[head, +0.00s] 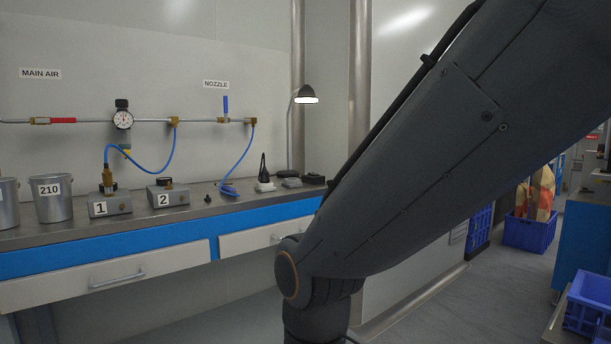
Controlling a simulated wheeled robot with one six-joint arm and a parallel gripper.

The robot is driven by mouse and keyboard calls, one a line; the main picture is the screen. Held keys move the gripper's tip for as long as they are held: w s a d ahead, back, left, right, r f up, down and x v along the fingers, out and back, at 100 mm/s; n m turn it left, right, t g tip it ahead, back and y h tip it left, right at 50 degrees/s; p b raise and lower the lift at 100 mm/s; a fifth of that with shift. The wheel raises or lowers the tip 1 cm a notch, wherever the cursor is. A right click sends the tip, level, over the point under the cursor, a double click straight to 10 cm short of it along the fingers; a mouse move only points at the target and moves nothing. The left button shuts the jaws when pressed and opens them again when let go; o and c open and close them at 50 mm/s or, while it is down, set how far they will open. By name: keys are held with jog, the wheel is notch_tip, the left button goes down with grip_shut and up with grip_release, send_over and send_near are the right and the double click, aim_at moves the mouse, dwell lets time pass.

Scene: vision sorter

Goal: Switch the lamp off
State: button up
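The lamp (306,95) has a dark shade on a thin curved stand at the back right end of the workbench. The underside of its shade glows white, so it is lit. Several small dark and grey items sit near the foot of its stand; I cannot tell which of them is a switch. My arm crosses the right half of the head view, in front of the bench's right end. My gripper is outside the picture.
The grey workbench (150,222) holds metal buckets (53,198), boxes numbered 1 (110,205) and 2 (168,194), and blue hoses. An air pipe with a gauge (122,120) runs above. Blue crates (530,230) stand at right. Floor shows before the bench.

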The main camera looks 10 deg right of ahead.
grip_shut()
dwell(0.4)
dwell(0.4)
